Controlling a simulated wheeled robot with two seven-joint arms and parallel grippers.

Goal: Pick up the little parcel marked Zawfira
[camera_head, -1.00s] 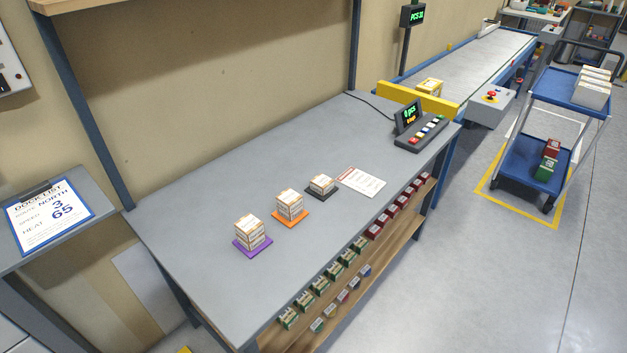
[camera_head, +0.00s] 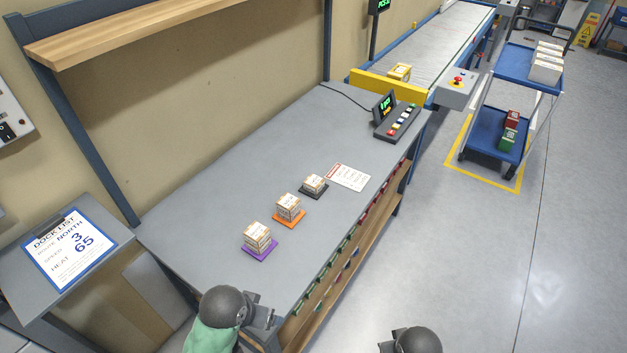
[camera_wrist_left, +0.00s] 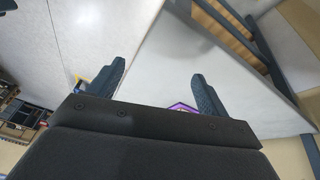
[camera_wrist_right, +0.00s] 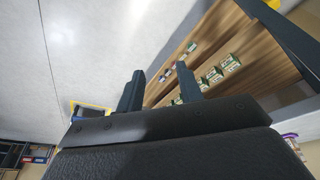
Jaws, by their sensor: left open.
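Three small stacks of white-and-brown parcels stand on the grey bench: one on a purple mat (camera_head: 262,251), one on an orange mat (camera_head: 291,220), one on a black mat (camera_head: 317,193). The near stack (camera_head: 257,236), middle stack (camera_head: 289,206) and far stack (camera_head: 313,183) carry labels too small to read, so I cannot tell which parcel is marked Zawfira. My left gripper (camera_wrist_left: 160,88) is open and empty; in the head view it is by the bench's near end, short of the purple mat. My right gripper (camera_wrist_right: 160,85) has its fingers apart and empty, beside the under-bench shelf.
Green-and-white boxes (camera_wrist_right: 214,74) lie on the wooden shelf (camera_head: 340,285) below the bench. A printed sheet (camera_head: 349,177) and a button console (camera_head: 396,121) lie farther along. A dock list (camera_head: 70,250) stands left. A conveyor (camera_head: 440,45) and blue cart (camera_head: 497,130) are beyond.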

